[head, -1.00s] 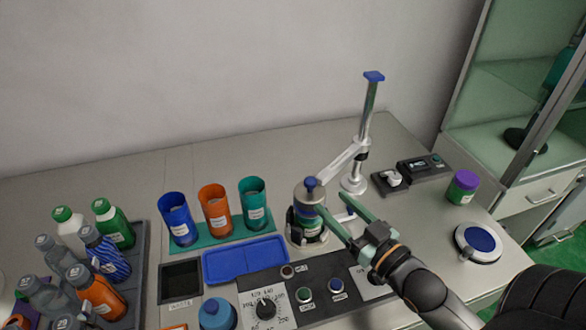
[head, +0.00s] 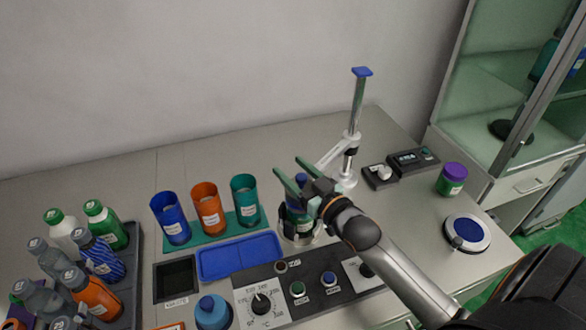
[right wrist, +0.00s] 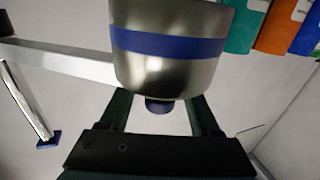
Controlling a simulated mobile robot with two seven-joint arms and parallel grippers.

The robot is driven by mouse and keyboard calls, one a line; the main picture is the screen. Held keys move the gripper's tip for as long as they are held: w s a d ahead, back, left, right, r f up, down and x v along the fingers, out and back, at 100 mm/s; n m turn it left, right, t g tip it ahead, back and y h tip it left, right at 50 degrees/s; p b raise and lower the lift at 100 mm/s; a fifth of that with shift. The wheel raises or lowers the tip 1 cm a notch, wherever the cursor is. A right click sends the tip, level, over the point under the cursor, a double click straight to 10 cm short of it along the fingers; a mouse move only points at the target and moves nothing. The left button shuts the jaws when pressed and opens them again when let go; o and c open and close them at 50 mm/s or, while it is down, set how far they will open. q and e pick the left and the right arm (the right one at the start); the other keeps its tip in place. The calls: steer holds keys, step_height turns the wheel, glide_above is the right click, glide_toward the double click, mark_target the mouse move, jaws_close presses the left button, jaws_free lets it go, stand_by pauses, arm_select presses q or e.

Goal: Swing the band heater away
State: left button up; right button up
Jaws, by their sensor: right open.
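The band heater (head: 301,179) is a metal cup with a blue band and blue top knob. It hangs from a swing arm (head: 330,155) on an upright post (head: 357,105) with a blue cap. It is over a bottle (head: 299,224) with a pale label and is partly hidden by my right gripper. My right gripper (head: 287,165) is open, with its fingers at the heater's height. In the right wrist view the heater (right wrist: 170,65) appears upside down between the open fingers, and it hides the fingertips. I cannot tell whether they touch. My left gripper is not in view.
Blue, orange and teal cups (head: 209,211) stand left of the heater. A blue tray (head: 240,260) and a control panel (head: 262,302) lie in front. A purple-lidded jar (head: 452,180) and a round blue-topped pad (head: 467,233) are at right. A bottle crate (head: 130,285) is at far left.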

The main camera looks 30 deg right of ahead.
jaws_close()
stand_by(0.6)
stand_by(0.9)
